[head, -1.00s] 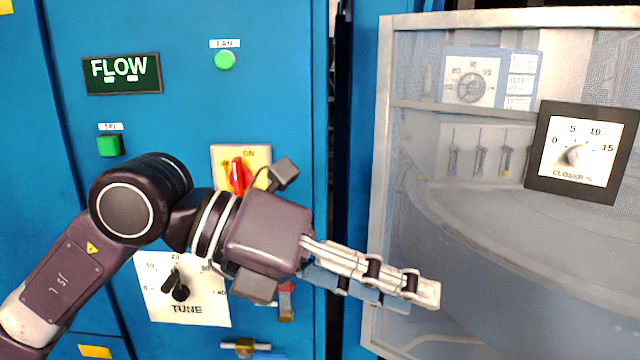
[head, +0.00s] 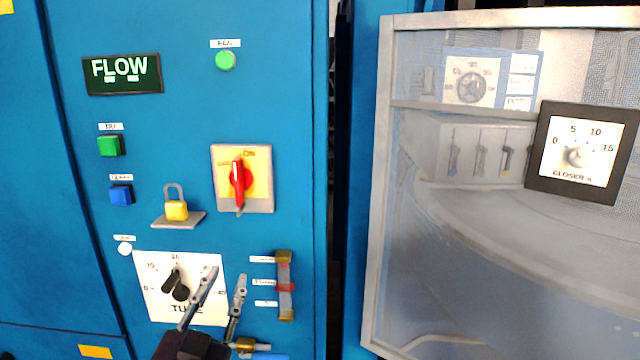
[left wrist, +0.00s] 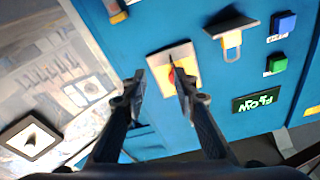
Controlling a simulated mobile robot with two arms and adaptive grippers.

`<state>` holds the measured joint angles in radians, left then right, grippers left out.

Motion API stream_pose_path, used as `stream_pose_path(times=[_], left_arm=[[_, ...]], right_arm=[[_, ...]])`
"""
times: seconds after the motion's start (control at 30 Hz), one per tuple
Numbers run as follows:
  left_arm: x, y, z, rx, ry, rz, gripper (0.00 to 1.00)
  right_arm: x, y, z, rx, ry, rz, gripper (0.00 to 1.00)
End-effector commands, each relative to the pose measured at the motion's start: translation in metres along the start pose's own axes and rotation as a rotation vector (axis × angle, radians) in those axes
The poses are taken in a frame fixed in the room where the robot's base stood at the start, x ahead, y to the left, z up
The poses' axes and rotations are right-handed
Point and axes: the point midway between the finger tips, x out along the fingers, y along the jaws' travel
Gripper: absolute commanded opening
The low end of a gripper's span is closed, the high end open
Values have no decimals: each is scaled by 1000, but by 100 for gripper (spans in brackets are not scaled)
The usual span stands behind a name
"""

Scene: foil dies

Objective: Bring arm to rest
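My left gripper (head: 215,298) is at the bottom of the head view, its two fingers apart and pointing up, with nothing between them. It is in front of the TUNE dial (head: 160,306) and covers part of its plate. In the left wrist view the open fingers (left wrist: 163,88) frame the red rotary switch (left wrist: 171,74) on its yellow plate, with a gap to the panel. That red switch also shows uncovered in the head view (head: 238,178), its handle upright. My right gripper is not in view.
The blue cabinet (head: 190,110) carries a FLOW display (head: 123,73), a green fan button (head: 225,60), a green button (head: 109,145), a blue button (head: 121,194) and a yellow padlock (head: 176,209) on a small ledge. A mesh-windowed door (head: 384,190) with a CLOSER gauge (head: 582,152) stands at right.

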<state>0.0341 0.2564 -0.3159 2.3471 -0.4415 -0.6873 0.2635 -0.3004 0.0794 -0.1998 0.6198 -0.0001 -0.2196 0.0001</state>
Motion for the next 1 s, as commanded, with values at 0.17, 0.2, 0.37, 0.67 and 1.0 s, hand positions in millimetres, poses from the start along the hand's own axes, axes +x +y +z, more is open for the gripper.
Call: stream_pose_path(times=[0.17, 0.2, 0.37, 0.67, 1.0], left_arm=[[-57, 11, 127, -69, -413, 24, 27], [-75, 15, 152, -80, -504, 35, 27], [-161, 36, 232, -119, -842, 100, 27], [-311, 67, 295, -163, -1297, 247, 27], [-344, 102, 382, -168, -1424, 298, 27]], right_arm=[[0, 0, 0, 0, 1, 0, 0], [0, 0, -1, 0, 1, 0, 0], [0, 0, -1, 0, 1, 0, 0], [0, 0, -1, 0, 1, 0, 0], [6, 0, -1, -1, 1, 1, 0]])
